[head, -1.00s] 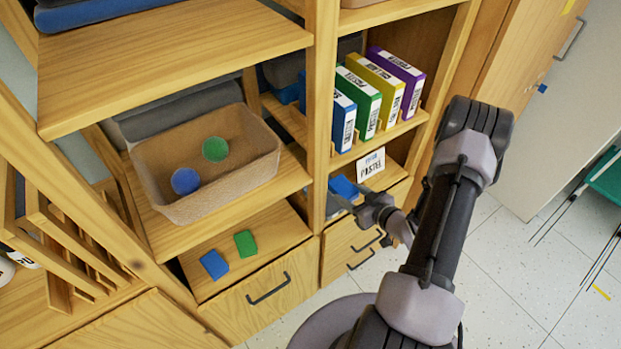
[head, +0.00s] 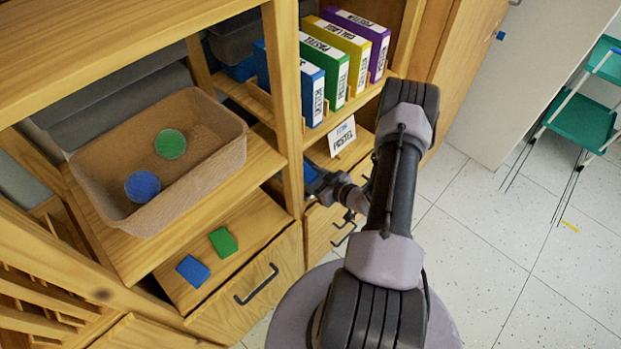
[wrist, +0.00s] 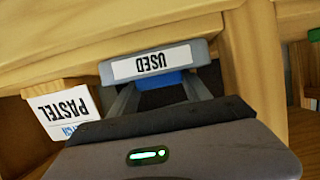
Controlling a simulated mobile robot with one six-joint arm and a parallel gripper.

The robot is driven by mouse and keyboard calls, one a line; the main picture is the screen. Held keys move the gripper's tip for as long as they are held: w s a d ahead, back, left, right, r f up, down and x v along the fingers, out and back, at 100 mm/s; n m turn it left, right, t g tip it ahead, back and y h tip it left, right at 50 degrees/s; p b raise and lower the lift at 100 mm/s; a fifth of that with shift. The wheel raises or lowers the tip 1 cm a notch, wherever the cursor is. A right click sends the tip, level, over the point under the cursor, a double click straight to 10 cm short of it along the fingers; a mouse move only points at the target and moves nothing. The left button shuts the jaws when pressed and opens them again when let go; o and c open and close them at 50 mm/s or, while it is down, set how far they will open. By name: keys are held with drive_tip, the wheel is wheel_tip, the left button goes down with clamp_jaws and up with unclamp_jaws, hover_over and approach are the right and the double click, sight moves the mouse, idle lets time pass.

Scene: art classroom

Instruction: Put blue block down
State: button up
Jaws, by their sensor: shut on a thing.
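My gripper (head: 312,182) reaches into the lower right compartment of the shelf, near the sign reading PASTEL (head: 343,136). In the wrist view, my gripper (wrist: 162,92) is shut on the blue block (wrist: 172,79), of which only a small patch shows between the fingers. A grey-edged piece with an upside-down USED label (wrist: 152,63) lies just beyond the fingers and hides part of the blue; I cannot tell whether they touch. Another blue block (head: 193,270) and a green block (head: 222,242) lie apart on the lower left shelf board.
A brown basket (head: 225,165) with a green ball (head: 170,144) and a blue ball (head: 142,186) stands on the shelf above. Upright blue, green, yellow and purple boxes (head: 355,50) stand above my gripper. A wooden post (head: 283,100) divides the compartments.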

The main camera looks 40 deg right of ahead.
drive_tip(key=shift+f, duration=0.2)
drive_tip(key=o, duration=1.6)
drive_tip(key=shift+r, duration=0.1)
drive_tip(key=shift+r, duration=0.3)
drive_tip(key=p+v, duration=0.4)
drive_tip(key=v, duration=0.8)
drive_tip(key=shift+f, duration=0.1)
